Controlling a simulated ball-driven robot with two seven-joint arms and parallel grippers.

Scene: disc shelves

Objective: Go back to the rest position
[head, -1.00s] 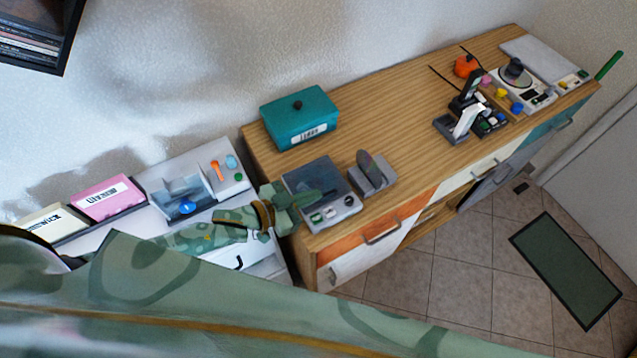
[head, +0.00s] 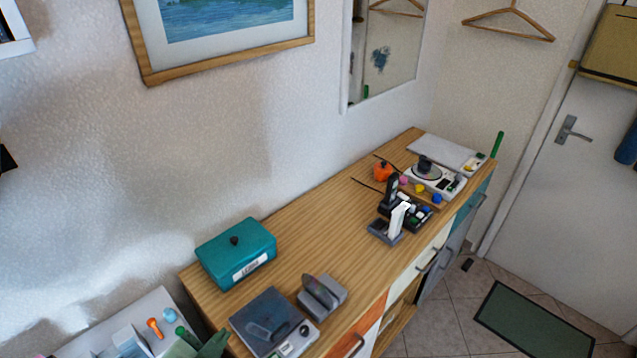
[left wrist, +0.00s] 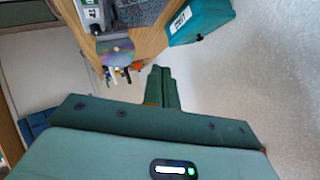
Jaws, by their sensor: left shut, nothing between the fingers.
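My left gripper (head: 205,345) shows only in part at the bottom left of the head view, a green shape beside the wooden sideboard's near end. In the left wrist view its two green fingers (left wrist: 162,88) are together with nothing between them. They are clear of the sideboard top in that view. My right gripper is in neither view.
The wooden sideboard (head: 300,236) carries a teal box (head: 236,254), a grey player (head: 272,322), a disc stand (head: 322,296) and a turntable (head: 432,178). A low white unit (head: 105,325) is at bottom left. A green mat (head: 535,325) lies on the tiled floor.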

